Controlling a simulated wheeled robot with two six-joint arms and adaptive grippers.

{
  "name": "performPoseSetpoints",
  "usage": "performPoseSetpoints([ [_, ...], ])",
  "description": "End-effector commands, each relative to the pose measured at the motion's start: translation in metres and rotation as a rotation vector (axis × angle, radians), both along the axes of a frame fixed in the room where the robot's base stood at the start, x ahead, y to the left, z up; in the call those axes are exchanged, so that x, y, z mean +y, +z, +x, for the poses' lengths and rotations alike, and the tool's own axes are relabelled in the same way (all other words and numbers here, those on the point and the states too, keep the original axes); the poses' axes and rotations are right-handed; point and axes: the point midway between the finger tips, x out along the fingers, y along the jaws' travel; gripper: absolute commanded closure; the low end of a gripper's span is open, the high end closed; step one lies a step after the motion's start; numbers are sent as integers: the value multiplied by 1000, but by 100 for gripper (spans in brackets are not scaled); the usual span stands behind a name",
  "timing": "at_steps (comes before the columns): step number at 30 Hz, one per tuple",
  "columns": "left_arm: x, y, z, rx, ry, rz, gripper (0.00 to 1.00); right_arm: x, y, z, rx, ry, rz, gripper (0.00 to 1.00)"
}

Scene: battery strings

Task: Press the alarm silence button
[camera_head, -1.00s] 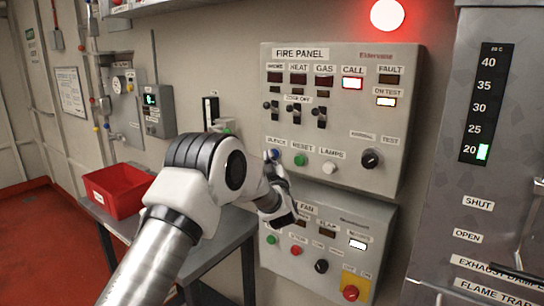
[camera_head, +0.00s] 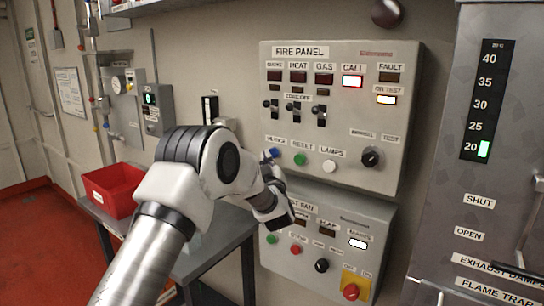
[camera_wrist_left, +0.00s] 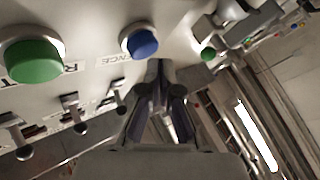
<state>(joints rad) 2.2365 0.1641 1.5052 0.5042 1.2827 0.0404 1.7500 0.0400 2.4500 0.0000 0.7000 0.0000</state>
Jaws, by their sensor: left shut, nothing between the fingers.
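The alarm silence button is the blue button (camera_head: 274,152) at the lower left of the fire panel (camera_head: 330,110); its label is partly legible. In the left wrist view the blue button (camera_wrist_left: 142,43) stands clear in its pale ring. My left gripper (camera_head: 267,164) is shut and empty, its tips close to the blue button. In the left wrist view my left gripper (camera_wrist_left: 158,70) has its fingertips together just below and right of the button, with a small gap apparent. The round alarm lamp (camera_head: 387,12) above the panel is dark. My right gripper is not in view.
A green button (camera_head: 299,159) and a white button (camera_head: 329,166) sit right of the blue one. The fan panel (camera_head: 335,245) is directly below. A red bin (camera_head: 113,190) stands on a table at left. A grey cabinet (camera_head: 480,180) stands at right.

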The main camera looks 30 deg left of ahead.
Motion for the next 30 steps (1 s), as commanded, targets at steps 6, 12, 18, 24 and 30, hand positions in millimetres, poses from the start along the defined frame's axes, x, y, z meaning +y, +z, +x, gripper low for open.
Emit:
performPoseSetpoints([
  [6, 0, 0, -2, 0, 0, 0, 100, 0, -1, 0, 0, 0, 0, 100],
  [12, 1, -1, -5, 0, 1, 0, 100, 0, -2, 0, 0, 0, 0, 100],
  [18, 2, -1, -24, 1, 2, 0, 100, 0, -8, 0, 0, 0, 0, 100],
  [24, 4, -1, -44, 0, 2, -1, 100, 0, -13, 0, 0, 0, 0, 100],
  [30, 4, 0, -53, -1, 0, 0, 100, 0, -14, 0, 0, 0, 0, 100],
])
